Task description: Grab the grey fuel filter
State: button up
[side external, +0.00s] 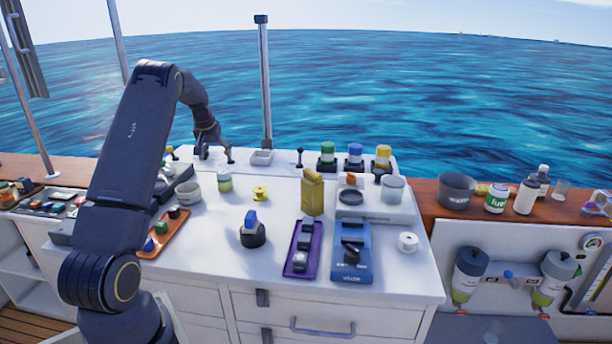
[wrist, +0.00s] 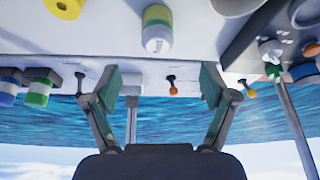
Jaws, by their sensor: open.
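No object is clearly identifiable as the grey fuel filter. A small pale can with a yellow-green band (side external: 225,182) stands on the white worktop; it shows in the wrist view (wrist: 157,32) at the upper middle, just beyond the fingertips. Two dark-capped filter units, left (side external: 469,270) and right (side external: 555,274), hang on the cabinet at the right. My gripper (side external: 216,155) is open and empty near the worktop's back edge, behind the can. Its spread fingers (wrist: 161,84) show in the wrist view, with nothing between them.
A yellow spool (side external: 260,193), a yellow jug (side external: 312,193) and a pale bowl (side external: 189,191) stand on the worktop. Green (side external: 327,154), blue (side external: 355,154) and yellow (side external: 383,156) capped pieces line the back. Small levers stand near my gripper. Bare worktop shows around the spool.

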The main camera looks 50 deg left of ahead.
aim_at(225, 181)
jog(key=x, duration=1.4)
jog(key=shift+w+d, duration=0.15)
jog(key=shift+w, duration=0.05)
jog(key=shift+r, duration=0.1)
jog(key=shift+c, duration=0.3)
jog(key=c, duration=1.4)
